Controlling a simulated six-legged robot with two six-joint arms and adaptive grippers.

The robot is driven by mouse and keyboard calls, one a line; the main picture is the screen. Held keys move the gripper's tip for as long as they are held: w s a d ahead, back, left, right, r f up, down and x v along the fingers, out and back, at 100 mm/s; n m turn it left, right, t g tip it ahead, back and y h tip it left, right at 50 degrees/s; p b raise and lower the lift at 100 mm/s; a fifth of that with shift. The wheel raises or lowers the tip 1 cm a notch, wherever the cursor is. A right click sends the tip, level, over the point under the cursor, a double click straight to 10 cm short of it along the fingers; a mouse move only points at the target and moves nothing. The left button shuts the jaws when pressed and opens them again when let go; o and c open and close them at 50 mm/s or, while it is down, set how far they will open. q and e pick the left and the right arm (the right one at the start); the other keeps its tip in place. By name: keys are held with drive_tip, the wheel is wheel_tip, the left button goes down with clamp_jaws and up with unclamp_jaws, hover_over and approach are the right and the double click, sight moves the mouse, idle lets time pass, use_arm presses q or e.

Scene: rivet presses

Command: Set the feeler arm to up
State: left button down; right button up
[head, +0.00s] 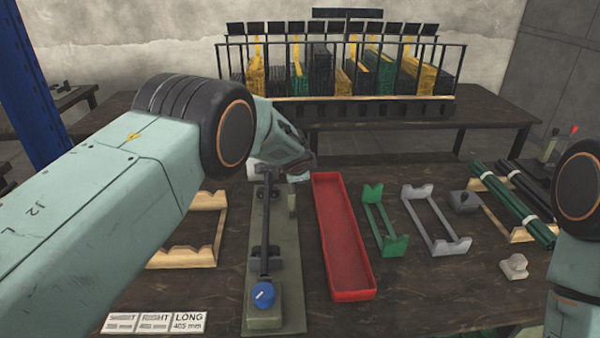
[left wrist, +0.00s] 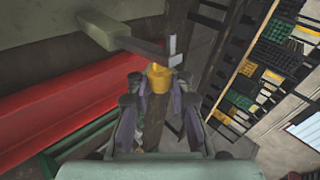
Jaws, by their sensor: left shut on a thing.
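A long grey-green fixture plate (head: 256,215) lies on the table, with a dark rod (head: 265,240) along it and a blue round knob (head: 263,294) at its near end. My left gripper (head: 298,168) is at the plate's far end, and my arm and wrist hide part of that area. In the left wrist view, my left gripper (left wrist: 156,88) has its fingers on either side of a yellow cylindrical piece (left wrist: 158,77). This piece is by the end of a grey bar (left wrist: 140,45), which seems to be the feeler arm; its exact tilt is unclear. My right gripper is out of view.
A red tray (head: 334,180) lies right of the plate. Green (head: 376,222) and grey (head: 430,218) cradles stand further right, and a wooden cradle (head: 185,258) stands left. A rack (head: 340,108) stands on the back table. Label cards (head: 155,322) lie in front.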

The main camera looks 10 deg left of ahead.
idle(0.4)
use_arm(q)
drive_tip(key=c, duration=1.7)
unclamp_jaws()
drive_tip(key=shift+s+d, duration=0.1)
drive_tip(key=o, duration=0.3)
drive_tip(key=shift+s+r, duration=0.3)
drive_tip(key=shift+r, duration=0.05)
drive_tip(key=shift+o, duration=0.9)
drive_tip(key=shift+w+f, duration=0.3)
drive_tip(key=shift+w, duration=0.05)
drive_tip(key=a+v, duration=0.1)
drive_tip(key=v, duration=1.1)
drive_tip(key=shift+d, duration=0.5)
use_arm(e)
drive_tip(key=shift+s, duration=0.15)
